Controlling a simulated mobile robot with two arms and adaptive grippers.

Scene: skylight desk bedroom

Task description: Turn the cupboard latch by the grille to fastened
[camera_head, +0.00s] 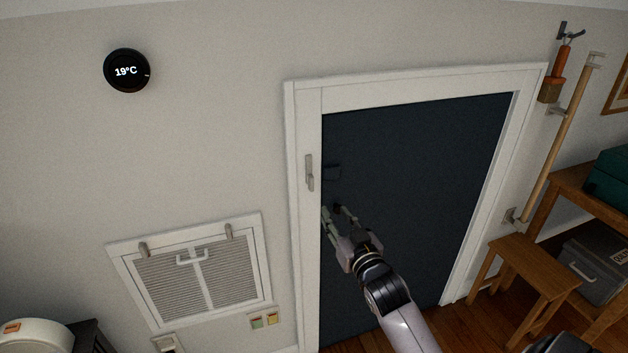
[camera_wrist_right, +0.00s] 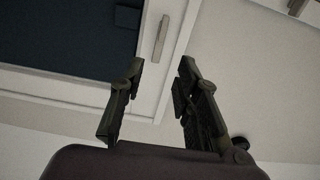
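The cupboard latch (camera_head: 309,172) is a small grey bar on the left upright of the white frame, right of and above the grille (camera_head: 200,275). It lies roughly upright, along the frame, beside the dark blue door (camera_head: 420,190). A small dark plate (camera_head: 332,172) sits on the door's edge next to it. My right gripper (camera_head: 332,210) is open and empty, below the latch and in front of the door's left edge. In the right wrist view, the latch (camera_wrist_right: 162,37) shows beyond the gap between the open fingers (camera_wrist_right: 162,66), apart from both. My left gripper is not in view.
A round thermostat (camera_head: 127,70) hangs at upper left. A wooden stool (camera_head: 535,272), a desk (camera_head: 580,193) and a wall-hung pole (camera_head: 565,130) stand right of the door. The wall around the latch is clear.

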